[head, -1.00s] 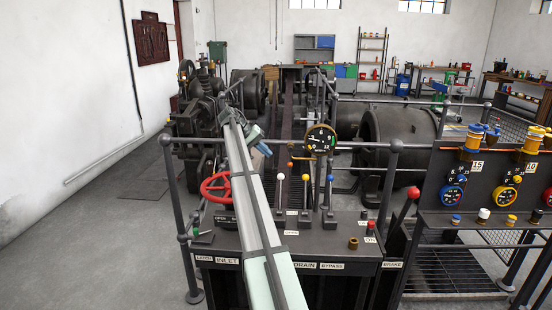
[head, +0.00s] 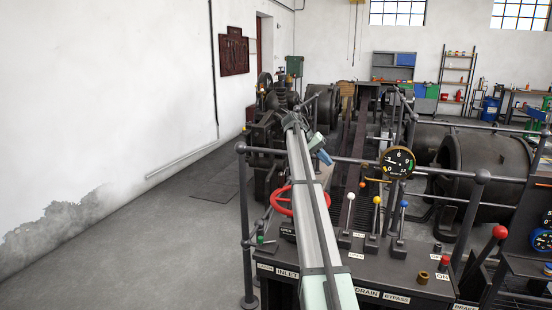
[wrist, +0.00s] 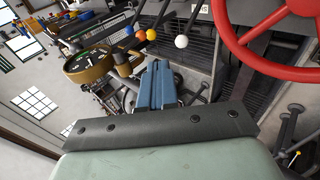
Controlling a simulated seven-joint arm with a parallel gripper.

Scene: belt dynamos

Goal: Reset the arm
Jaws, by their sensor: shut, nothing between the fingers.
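My arm reaches forward over the control console (head: 390,275) in the head view. My gripper (head: 325,157) is at its far end, above and beyond the red handwheel (head: 281,203) and left of the round gauge (head: 398,162). In the wrist view my gripper's blue fingers (wrist: 157,75) are together with nothing between them. The handwheel (wrist: 280,25) fills the upper right of that view, apart from the fingers. Levers with white (head: 351,196), yellow (head: 377,200) and blue (head: 404,203) knobs stand on the console, right of my arm.
A dark railing (head: 243,200) borders the console on the left, with bare floor (head: 190,260) beyond it. A red-knobbed brake lever (head: 500,232) stands at the right. Dark machinery (head: 485,165) lies behind. Shelves (head: 458,75) stand at the back wall.

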